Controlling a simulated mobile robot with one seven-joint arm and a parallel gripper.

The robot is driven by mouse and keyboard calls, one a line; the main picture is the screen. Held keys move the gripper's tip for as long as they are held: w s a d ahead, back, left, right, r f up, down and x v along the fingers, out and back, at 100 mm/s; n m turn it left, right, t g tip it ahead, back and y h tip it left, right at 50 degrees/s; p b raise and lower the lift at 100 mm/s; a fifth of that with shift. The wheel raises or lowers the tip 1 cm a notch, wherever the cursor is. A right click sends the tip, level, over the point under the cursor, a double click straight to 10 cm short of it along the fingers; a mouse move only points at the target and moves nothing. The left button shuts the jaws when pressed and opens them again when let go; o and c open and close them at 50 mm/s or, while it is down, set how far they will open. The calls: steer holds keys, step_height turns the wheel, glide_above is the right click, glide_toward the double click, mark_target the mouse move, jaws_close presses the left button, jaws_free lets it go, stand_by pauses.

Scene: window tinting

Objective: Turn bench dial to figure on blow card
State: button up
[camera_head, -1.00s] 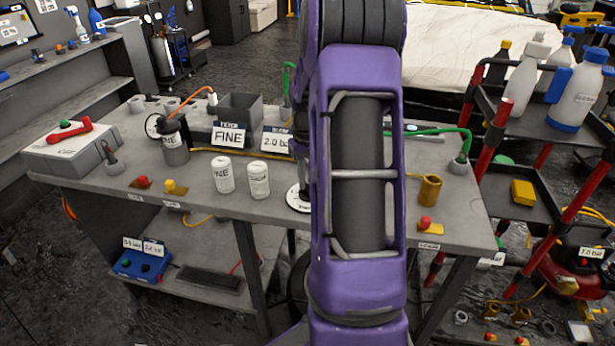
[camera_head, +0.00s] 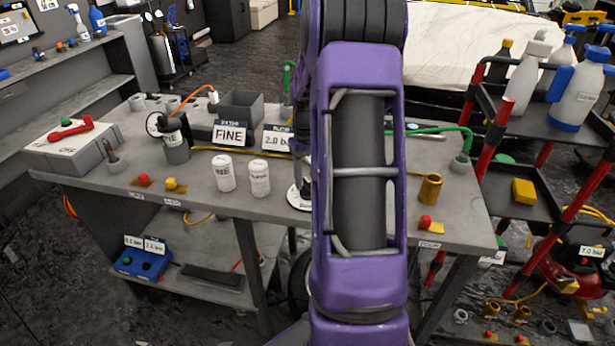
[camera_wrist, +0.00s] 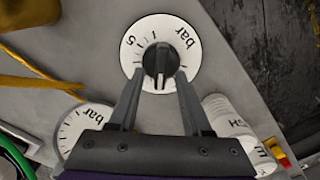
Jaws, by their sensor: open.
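The bench dial (camera_wrist: 160,28) is a white round face with black marks and "bar" on it, and a black knob (camera_wrist: 157,58) at its middle. In the wrist view the knob's pale line points toward the bottom of the picture. My gripper (camera_wrist: 157,78) is open, with one fingertip on each side of the knob; contact cannot be told.
A FINE card (camera_head: 231,136) stands beside it. Two white canisters (camera_head: 225,173) (camera_head: 259,180) stand left of the dial. A second bar gauge (camera_wrist: 82,132) lies near my gripper's left finger. A brass cup (camera_head: 430,188) and a red button (camera_head: 425,222) are on the right.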

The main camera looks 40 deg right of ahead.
step_height(320, 180, up, 17)
steer(key=p, duration=0.1)
steer(key=shift+r, duration=0.2)
stand_by(0.6)
